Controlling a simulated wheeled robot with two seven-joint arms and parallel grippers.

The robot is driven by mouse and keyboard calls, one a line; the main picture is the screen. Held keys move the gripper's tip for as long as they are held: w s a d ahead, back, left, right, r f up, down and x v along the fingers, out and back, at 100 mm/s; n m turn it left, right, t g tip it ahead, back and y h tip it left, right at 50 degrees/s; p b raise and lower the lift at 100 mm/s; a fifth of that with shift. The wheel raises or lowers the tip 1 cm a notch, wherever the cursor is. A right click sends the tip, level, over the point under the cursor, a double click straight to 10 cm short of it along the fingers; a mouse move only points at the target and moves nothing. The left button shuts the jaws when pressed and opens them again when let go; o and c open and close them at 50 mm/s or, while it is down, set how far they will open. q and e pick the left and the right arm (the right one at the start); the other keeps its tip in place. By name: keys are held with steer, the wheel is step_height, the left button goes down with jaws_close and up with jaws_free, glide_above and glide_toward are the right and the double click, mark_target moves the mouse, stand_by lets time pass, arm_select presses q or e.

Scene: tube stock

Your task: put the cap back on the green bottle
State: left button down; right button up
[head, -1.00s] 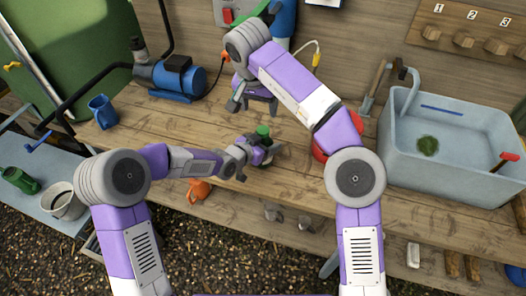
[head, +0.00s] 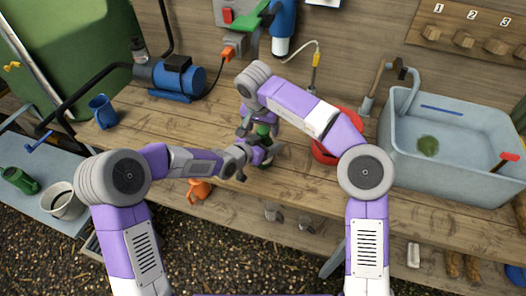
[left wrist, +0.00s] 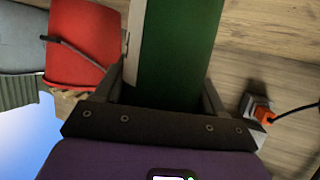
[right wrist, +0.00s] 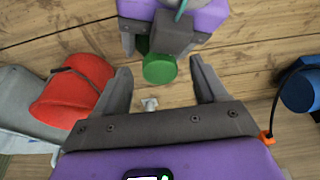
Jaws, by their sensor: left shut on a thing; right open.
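The green bottle (head: 263,130) is upright in my left gripper (head: 268,153) over the middle of the bench. In the left wrist view the bottle (left wrist: 180,50) fills the space between the shut jaws, with a pale strip on one side. My right gripper (right wrist: 160,80) is open, close above the bottle. In the right wrist view a round green end (right wrist: 159,68) shows between and beyond its fingers. I cannot tell whether this is a cap or the bottle's own top.
A red bowl-like object (head: 322,152) stands right of the grippers, before the grey sink (head: 455,180). A blue pump (head: 180,78) and blue mug (head: 102,111) are at the left. An orange mug (head: 199,189) is near the front edge. Bench between pump and grippers is clear.

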steer(key=shift+c, duration=0.3)
steer(key=c, duration=1.2)
steer(key=m, duration=0.3)
steer(key=shift+a+m+h, duration=0.15)
steer(key=shift+m+h, duration=0.25)
steer(key=shift+c, duration=0.2)
steer(key=m, duration=0.2)
steer(key=shift+m+g+h, duration=0.3)
steer(key=shift+m+g, duration=0.1)
steer(key=o, duration=1.2)
steer(key=shift+c, duration=0.2)
